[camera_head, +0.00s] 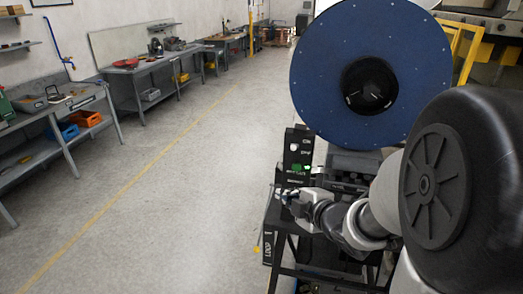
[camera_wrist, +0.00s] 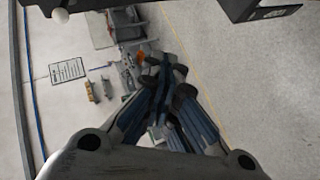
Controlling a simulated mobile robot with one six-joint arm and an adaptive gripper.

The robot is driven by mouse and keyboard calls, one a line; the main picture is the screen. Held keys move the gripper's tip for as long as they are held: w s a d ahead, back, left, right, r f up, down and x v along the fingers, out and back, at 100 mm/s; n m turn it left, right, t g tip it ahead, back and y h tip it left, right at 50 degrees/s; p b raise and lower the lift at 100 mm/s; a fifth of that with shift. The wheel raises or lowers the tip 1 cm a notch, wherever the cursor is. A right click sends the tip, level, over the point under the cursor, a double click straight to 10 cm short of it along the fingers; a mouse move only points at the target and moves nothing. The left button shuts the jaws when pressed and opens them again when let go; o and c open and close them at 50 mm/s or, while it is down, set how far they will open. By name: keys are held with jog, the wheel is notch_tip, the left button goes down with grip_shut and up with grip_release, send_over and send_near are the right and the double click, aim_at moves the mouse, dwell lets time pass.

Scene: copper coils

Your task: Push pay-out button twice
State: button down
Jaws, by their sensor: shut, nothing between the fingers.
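The black control box (camera_head: 298,150) stands upright in front of the blue reel in the head view. It has white lettering, a round white knob and a green button (camera_head: 297,167) on its face; which label marks pay-out is too small to read surely. My gripper (camera_head: 284,197) is just below the lower part of the box; contact with it cannot be told. In the wrist view my gripper's fingertips (camera_wrist: 165,68) are together and hold nothing. A white knob (camera_wrist: 60,14) and a dark edge show at the top there.
A big blue reel (camera_head: 325,70) stands behind the box. A black frame (camera_head: 279,250) marked LOOP is below my gripper. Grey workbenches (camera_head: 150,80) line the left wall. The floor (camera_head: 190,190) between is clear.

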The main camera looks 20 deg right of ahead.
aim_at(297, 167)
jog(key=shift+w, duration=0.1)
jog(key=shift+w+d+p, duration=0.35)
jog(key=shift+w+d, duration=0.45)
jog(key=shift+w, duration=0.4)
jog(key=shift+w+d+p, duration=0.3)
jog(key=shift+w+d, duration=0.55)
jog(key=shift+w, duration=0.3)
jog(key=shift+w+d+p, duration=0.35)
jog(key=shift+w+d, duration=0.45)
jog(key=shift+w, duration=0.4)
jog(key=shift+w, duration=0.1)
jog(key=shift+w+d, duration=0.25)
jog(key=shift+w, duration=0.05)
jog(key=shift+w+d, duration=0.3)
jog(key=shift+w, duration=0.1)
jog(key=shift+s+a, duration=0.1)
jog(key=shift+s+a+b, duration=0.3)
jog(key=shift+s+a, duration=0.15)
jog(key=shift+s, duration=0.25)
